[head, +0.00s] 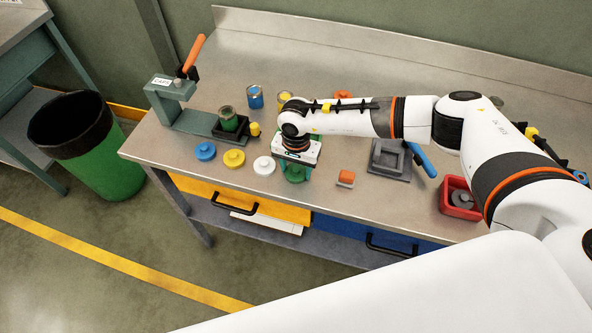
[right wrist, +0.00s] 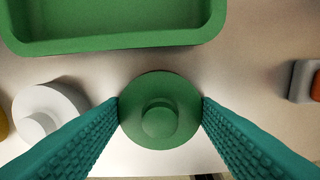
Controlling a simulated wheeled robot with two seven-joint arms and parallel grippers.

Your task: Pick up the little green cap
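The little green cap (right wrist: 160,112) is a round disc with a raised knob. In the right wrist view it sits between the teal fingers of my right gripper (right wrist: 160,98), whose tips touch its left and right edges. It appears at or very near table height. In the head view the gripper (head: 294,175) points down at the table's front edge, and the cap is hard to separate from the green fingers. My left gripper is not in view.
A white cap (head: 264,166), yellow cap (head: 234,158) and blue cap (head: 206,151) lie to the left. A green tray (right wrist: 115,41) lies just behind the cap. An orange-topped block (head: 346,177) stands to the right. A lever press (head: 172,100) stands at the left.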

